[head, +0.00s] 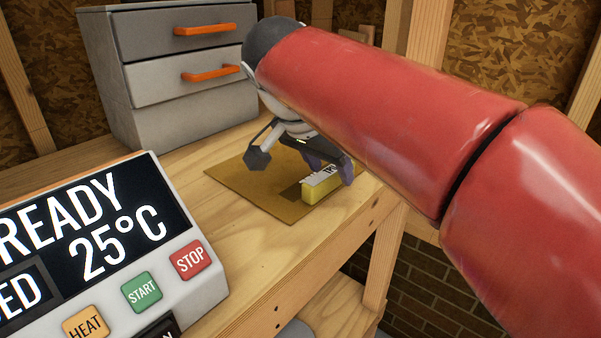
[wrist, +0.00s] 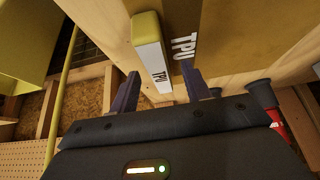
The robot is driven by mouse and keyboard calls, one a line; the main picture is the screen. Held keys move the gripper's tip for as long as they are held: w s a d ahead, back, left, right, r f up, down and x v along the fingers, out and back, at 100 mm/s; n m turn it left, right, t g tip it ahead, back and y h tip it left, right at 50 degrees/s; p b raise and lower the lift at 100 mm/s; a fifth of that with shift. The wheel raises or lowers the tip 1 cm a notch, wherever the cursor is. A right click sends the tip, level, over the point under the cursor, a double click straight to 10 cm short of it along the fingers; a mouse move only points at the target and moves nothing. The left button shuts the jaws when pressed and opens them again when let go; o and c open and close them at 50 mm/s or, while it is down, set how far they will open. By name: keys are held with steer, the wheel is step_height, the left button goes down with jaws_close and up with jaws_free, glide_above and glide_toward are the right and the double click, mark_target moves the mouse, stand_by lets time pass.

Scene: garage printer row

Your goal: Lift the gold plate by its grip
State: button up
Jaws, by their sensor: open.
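The gold plate (head: 250,188) lies flat on the wooden bench. In the wrist view, the grip (wrist: 148,45) reaches between the lines of the two open fingers (wrist: 160,72), with no clear contact. My arm hides part of the plate's right side in the head view.
A grey drawer unit (head: 165,75) with orange handles stands at the back left of the bench. A printer panel (head: 90,240) reading READY 25°C is at the front left. The bench's front edge (head: 330,255) is close to the plate.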

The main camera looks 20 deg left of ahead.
steer(key=shift+x, duration=0.85)
steer(key=shift+c, duration=0.2)
jaws_close()
